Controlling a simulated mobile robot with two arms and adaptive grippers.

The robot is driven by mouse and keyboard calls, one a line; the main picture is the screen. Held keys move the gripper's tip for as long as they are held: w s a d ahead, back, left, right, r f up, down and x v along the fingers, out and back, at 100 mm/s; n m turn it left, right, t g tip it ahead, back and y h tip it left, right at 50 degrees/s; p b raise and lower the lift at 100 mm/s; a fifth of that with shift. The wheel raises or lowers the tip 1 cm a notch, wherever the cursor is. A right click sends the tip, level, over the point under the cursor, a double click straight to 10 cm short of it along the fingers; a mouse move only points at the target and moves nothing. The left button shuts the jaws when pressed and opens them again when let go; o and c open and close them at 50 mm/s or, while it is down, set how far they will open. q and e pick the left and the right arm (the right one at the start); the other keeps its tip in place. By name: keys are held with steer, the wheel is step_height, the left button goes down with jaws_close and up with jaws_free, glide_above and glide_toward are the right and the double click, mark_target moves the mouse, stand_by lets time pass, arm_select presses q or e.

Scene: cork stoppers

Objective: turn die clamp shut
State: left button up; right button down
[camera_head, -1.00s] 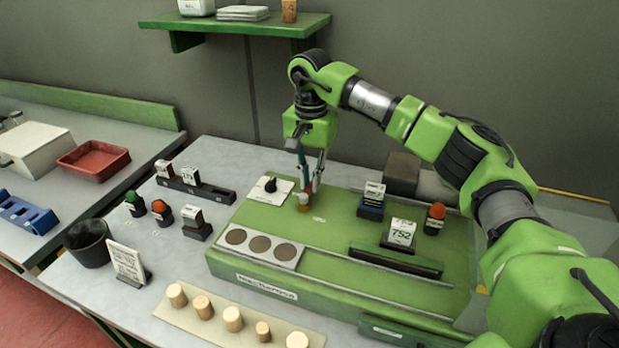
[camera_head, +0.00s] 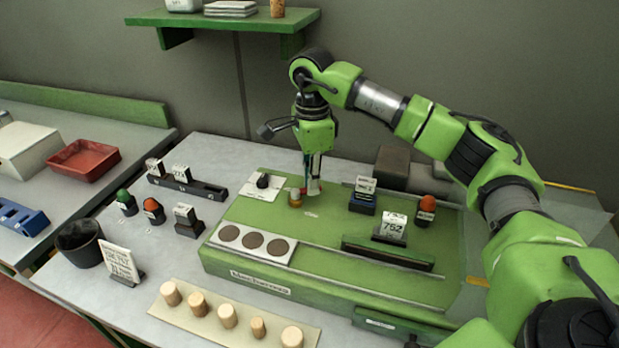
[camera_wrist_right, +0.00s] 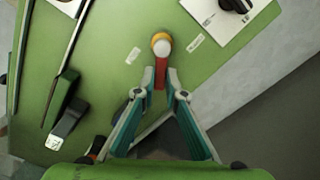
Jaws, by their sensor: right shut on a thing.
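The die clamp (camera_head: 295,198) is a small round post with a brass-coloured collar and pale top, upright on the green board. In the right wrist view the clamp (camera_wrist_right: 162,44) shows from above, with a red lever (camera_wrist_right: 160,72) pointing from it toward my gripper. My right gripper (camera_head: 313,191) points down just right of the post. In the wrist view its fingertips (camera_wrist_right: 160,84) are shut on the red lever's outer end. In the head view the fingers mostly hide the lever. My left gripper is not in view.
A white plate with a black knob (camera_head: 263,181) lies left of the clamp. Right of it stand a blue-based block (camera_head: 363,200), a holder marked 752 (camera_head: 391,228) and a red-topped stamp (camera_head: 426,209). A plate with three round discs (camera_head: 229,233) is at the board's front left.

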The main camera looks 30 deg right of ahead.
steer(key=m, duration=0.1)
steer(key=s+m, duration=0.1)
steer(key=m, duration=0.1)
steer(key=shift+a+r+m, duration=0.1)
steer(key=shift+a+m, duration=0.1)
steer(key=shift+m, duration=0.1)
steer(key=shift+s+a+m, duration=0.2)
steer(key=shift+s+m, duration=0.05)
steer(key=shift+m, duration=0.55)
steer(key=shift+s+a+m, duration=0.15)
steer(key=shift+s+m, duration=0.05)
steer(key=shift+m, duration=0.6)
steer(key=c, duration=2.1)
jaws_free()
step_height(320, 180, up, 12)
